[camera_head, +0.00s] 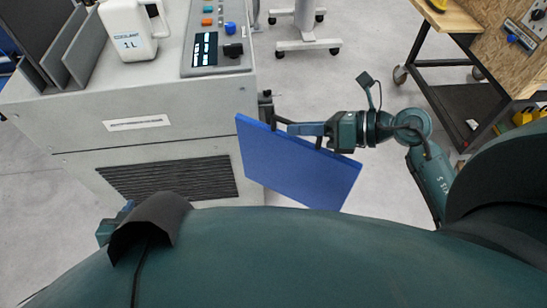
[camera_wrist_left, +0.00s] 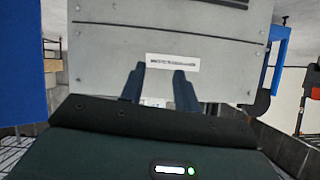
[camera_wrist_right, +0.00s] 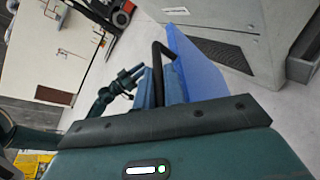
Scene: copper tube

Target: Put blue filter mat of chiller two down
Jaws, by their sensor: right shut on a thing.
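The blue filter mat (camera_head: 290,165) hangs tilted in front of the grey chiller's right side in the head view. My right gripper (camera_head: 312,129) is shut on the mat's dark handle, at the mat's upper edge. In the right wrist view the handle (camera_wrist_right: 158,52) is between the fingers (camera_wrist_right: 160,88), with the mat (camera_wrist_right: 195,68) beside them. The chiller (camera_head: 200,130) has a dark slatted vent (camera_head: 168,178) low on its front. My left gripper is mostly hidden behind my body in the head view; in the left wrist view its fingers (camera_wrist_left: 160,88) are apart and empty.
A white coolant jug (camera_head: 130,30), grey upright plates (camera_head: 80,50) and a control panel (camera_head: 217,40) are on the chiller's top. A wooden workbench (camera_head: 450,18) stands at the upper right. Open grey floor (camera_head: 330,75) lies between chiller and bench.

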